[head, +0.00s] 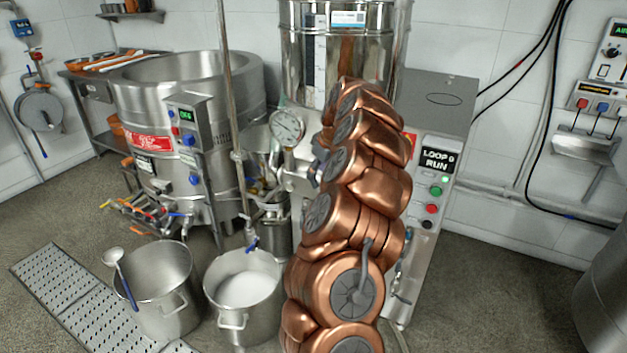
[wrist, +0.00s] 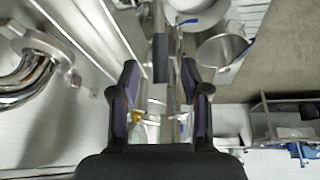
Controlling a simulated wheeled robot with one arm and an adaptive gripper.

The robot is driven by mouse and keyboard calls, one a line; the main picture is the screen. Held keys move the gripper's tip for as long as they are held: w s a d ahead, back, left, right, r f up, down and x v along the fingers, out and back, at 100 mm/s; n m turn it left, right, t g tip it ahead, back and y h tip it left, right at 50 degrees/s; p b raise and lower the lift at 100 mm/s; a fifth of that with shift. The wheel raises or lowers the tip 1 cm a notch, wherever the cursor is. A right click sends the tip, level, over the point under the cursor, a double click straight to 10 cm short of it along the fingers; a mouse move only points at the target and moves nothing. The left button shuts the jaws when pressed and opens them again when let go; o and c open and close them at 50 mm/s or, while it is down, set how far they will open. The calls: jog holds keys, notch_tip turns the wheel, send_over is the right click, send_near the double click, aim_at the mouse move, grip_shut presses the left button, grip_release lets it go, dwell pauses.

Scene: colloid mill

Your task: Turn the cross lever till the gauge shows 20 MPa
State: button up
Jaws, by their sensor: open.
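The round pressure gauge (head: 287,126) has a pale dial and faces me left of my copper-coloured arm in the head view. Its needle and figures are too small to read. I cannot make out the cross lever in the head view, where my arm covers the area right of the gauge. In the wrist view my gripper (wrist: 160,82) is open, with its two dark fingers apart. A slim metal bar with a dark grey block (wrist: 161,58) shows between and beyond the fingertips. It may be part of the cross lever; I cannot tell whether the fingers touch it.
A steel pot with a ladle (head: 160,290) and a pot of white contents (head: 243,285) stand on the floor, beside a perforated grate (head: 75,300). A large steel vat (head: 185,85) stands at left.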

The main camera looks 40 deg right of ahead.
aim_at(313, 184)
jog(key=x, duration=0.5)
jog(key=shift+f+p, duration=0.15)
jog(key=shift+p, duration=0.25)
grip_shut()
